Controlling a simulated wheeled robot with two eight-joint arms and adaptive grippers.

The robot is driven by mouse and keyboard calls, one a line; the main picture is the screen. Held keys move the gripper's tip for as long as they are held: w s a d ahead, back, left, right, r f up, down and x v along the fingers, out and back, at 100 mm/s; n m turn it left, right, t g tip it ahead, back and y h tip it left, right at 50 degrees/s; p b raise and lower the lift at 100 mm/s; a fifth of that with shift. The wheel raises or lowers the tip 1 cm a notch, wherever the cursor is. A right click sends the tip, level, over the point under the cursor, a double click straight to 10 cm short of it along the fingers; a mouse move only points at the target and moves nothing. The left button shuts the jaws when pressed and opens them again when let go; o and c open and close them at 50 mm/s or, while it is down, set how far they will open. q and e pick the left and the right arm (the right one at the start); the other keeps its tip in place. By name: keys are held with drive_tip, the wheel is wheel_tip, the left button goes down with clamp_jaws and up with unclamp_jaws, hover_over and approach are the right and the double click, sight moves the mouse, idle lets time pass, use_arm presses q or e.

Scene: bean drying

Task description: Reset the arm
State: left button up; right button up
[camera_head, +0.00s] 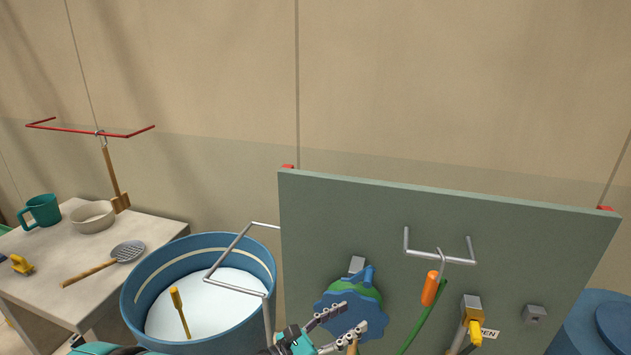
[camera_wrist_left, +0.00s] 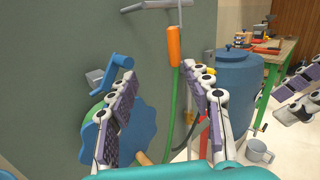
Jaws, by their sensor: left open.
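My left gripper (camera_head: 352,316) is open in front of the grey-green panel (camera_head: 330,215), low in the head view. In the left wrist view its two padded fingers (camera_wrist_left: 160,75) stand apart with nothing between them. The wavy blue wheel (camera_head: 375,322), with green behind it and a blue crank, is on the panel just behind the fingers. In the wrist view the left finger overlaps the wheel (camera_wrist_left: 92,140); I cannot tell whether they touch. Padded fingers of my right gripper (camera_wrist_left: 298,95) show at the right edge of the wrist view, partly cut off.
An orange-handled tool (camera_head: 430,288) hangs from a bracket beside a green hose (camera_head: 424,318) and yellow-handled valve (camera_head: 475,333). A blue tub (camera_head: 135,308) stands left, a metal frame beside it. A table (camera_head: 155,232) holds a mug, bowl and skimmer.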

use_arm(q)
drive_tip(key=w+a+r+n+t+y+b, duration=0.25)
drive_tip(key=a+n+t, duration=0.2)
drive_tip(key=n, duration=0.25)
drive_tip(key=w+a+r+n+t+y+b, duration=0.1)
drive_tip(key=w+a+r+n+t+y, duration=0.25)
drive_tip(key=a+n, duration=0.35)
drive_tip(key=a+f+n+y+b, duration=0.3)
drive_tip(key=a+f+n+y, duration=0.2)
drive_tip(key=a+n+y, duration=0.85)
drive_tip(key=s+a+f+n+g+h+b, duration=0.1)
drive_tip(key=s+f+n+g+h+b, duration=0.15)
drive_tip(key=s+f+n+g, duration=0.5)
drive_tip(key=s+d+f+n+g+h+b, duration=0.1)
drive_tip(key=s+d+f+n+g+b, duration=0.1)
drive_tip(key=s+f+n, duration=0.8)
drive_tip(key=shift+s+d+n+g, duration=0.35)
drive_tip(key=shift+s+n+g, duration=0.35)
drive_tip(key=shift+s, duration=0.5)
use_arm(e)
wheel_tip(320, 180, down, 12)
drive_tip(key=d, duration=0.1)
drive_tip(key=shift+w+r, duration=0.15)
drive_tip(key=shift+w, duration=0.15)
